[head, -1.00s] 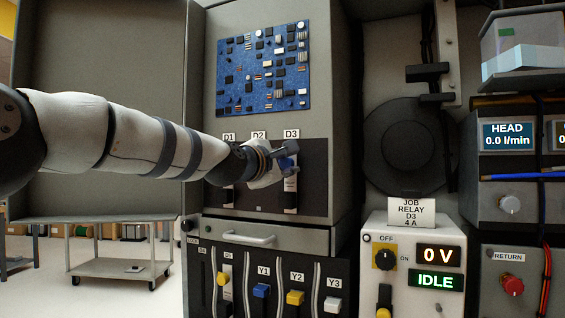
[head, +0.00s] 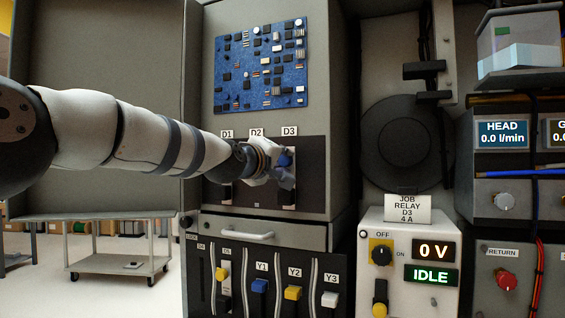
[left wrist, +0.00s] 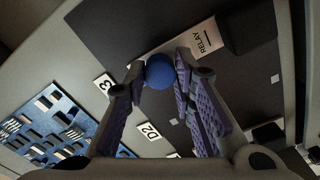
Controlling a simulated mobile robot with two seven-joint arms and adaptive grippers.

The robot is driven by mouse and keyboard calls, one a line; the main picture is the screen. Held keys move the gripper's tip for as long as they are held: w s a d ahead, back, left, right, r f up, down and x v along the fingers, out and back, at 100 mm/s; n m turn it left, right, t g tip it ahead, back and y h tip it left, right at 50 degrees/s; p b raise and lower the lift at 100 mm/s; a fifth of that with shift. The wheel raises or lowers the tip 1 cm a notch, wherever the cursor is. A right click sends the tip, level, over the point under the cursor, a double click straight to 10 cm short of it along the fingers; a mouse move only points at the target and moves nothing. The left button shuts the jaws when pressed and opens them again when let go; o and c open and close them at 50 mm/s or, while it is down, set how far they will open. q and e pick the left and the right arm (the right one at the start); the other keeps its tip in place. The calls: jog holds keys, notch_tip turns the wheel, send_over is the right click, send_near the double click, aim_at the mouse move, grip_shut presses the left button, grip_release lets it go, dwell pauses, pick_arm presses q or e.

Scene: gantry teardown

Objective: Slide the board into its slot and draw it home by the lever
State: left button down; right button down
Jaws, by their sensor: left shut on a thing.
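My left gripper (head: 286,172) is at the D3 position of the dark relay panel (head: 238,192), below the D3 label (head: 289,131). In the left wrist view its fingertips (left wrist: 160,76) are closed around a round blue knob (left wrist: 160,70). Below the drawer, slots hold a blue Y1 lever (head: 260,286), a yellow Y2 lever (head: 293,293) and a white Y3 lever (head: 329,299). My right gripper is out of view.
A drawer handle (head: 247,235) juts out under the panel. A control box (head: 410,262) with a rotary switch at OFF reads 0 V and IDLE; its card says JOB RELAY D3 4 A. A grey cart (head: 115,250) stands left on open floor.

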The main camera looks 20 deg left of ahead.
pick_arm(q)
jog(key=shift+f+m, duration=0.2)
jog(key=shift+m, duration=1.2)
jog(key=c, duration=1.4)
grip_release()
jog(key=shift+s, duration=0.1)
jog(key=shift+o, duration=0.3)
jog(key=shift+r, duration=0.15)
jog(key=shift+s, duration=0.15)
jog(key=s+a, duration=0.1)
jog(key=s, duration=0.6)
jog(key=shift+s, duration=0.15)
